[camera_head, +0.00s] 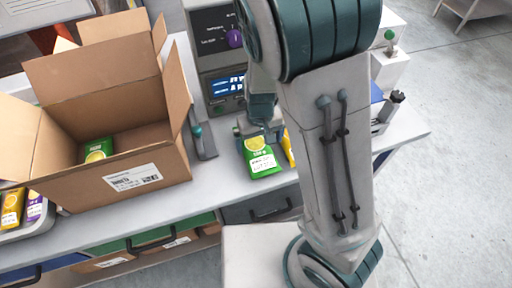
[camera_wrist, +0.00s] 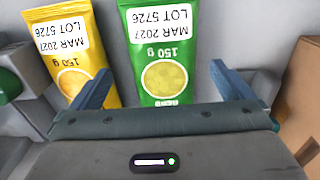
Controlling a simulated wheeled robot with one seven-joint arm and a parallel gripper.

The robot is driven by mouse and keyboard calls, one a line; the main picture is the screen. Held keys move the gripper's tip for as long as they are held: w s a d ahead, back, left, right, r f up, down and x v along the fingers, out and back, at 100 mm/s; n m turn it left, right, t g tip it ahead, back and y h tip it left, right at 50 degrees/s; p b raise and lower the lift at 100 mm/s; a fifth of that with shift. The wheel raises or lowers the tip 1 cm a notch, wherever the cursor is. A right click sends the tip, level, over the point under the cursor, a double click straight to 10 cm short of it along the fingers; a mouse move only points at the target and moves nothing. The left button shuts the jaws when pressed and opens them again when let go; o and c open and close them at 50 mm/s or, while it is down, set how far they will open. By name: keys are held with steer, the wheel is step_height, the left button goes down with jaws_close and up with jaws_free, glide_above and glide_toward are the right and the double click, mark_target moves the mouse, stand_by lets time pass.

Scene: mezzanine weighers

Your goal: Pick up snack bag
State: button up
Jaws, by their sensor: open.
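A green snack bag (camera_head: 262,160) with a lemon picture and a white label lies on the grey bench, below my gripper (camera_head: 258,130) in the head view. In the wrist view the green bag (camera_wrist: 158,50) lies between the two blue fingers of my gripper (camera_wrist: 160,68), which is open. Its near end is hidden by the gripper body. A yellow snack bag (camera_wrist: 72,55) lies just left of it, by the left finger. In the head view the yellow bag (camera_head: 288,148) is mostly hidden behind my arm.
An open cardboard box (camera_head: 90,185) stands on the left of the bench, with another green bag (camera_head: 97,150) inside. A tray (camera_head: 35,225) with yellow and purple packs sits at the far left. A weigher with a blue display (camera_head: 225,88) stands behind the bags.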

mark_target(257, 148)
steer(key=shift+w+a+f, duration=0.15)
steer(key=shift+f, duration=1.45)
steer(key=shift+w+a+f, duration=0.1)
steer(key=shift+f, duration=1.45)
steer(key=c, duration=0.9)
steer(key=shift+r, duration=0.1)
